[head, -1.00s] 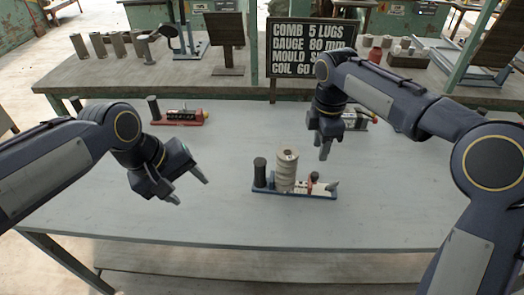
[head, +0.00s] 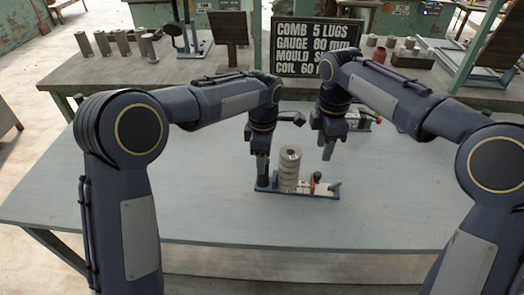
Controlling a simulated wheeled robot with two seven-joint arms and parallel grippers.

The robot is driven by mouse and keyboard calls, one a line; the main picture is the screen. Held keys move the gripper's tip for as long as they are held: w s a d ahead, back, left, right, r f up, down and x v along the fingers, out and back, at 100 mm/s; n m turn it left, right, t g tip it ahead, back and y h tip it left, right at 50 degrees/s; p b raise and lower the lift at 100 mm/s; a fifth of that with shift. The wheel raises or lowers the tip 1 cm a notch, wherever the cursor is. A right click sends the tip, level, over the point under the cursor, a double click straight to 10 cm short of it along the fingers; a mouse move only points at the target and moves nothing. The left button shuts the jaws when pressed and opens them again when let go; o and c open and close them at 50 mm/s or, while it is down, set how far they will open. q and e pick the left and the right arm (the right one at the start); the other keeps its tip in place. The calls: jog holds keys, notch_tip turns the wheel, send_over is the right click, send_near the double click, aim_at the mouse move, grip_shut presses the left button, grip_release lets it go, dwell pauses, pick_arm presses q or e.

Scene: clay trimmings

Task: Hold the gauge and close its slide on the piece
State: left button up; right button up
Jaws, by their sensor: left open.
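The gauge (head: 297,194) has a blue base and lies on the grey table, with a dark upright handle at its left end. The piece, a ridged beige clay cylinder (head: 289,170), stands upright on it beside the handle.
Another device (head: 362,119) sits partly hidden behind my right gripper. A back bench holds several clay cylinders (head: 122,43) and a black sign (head: 315,48). The front of the grey table (head: 240,225) is clear.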

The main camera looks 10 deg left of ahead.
pick_arm(q)
notch_tip(320, 180, down, 6)
jog(key=shift+f, duration=0.1)
dwell(0.4)
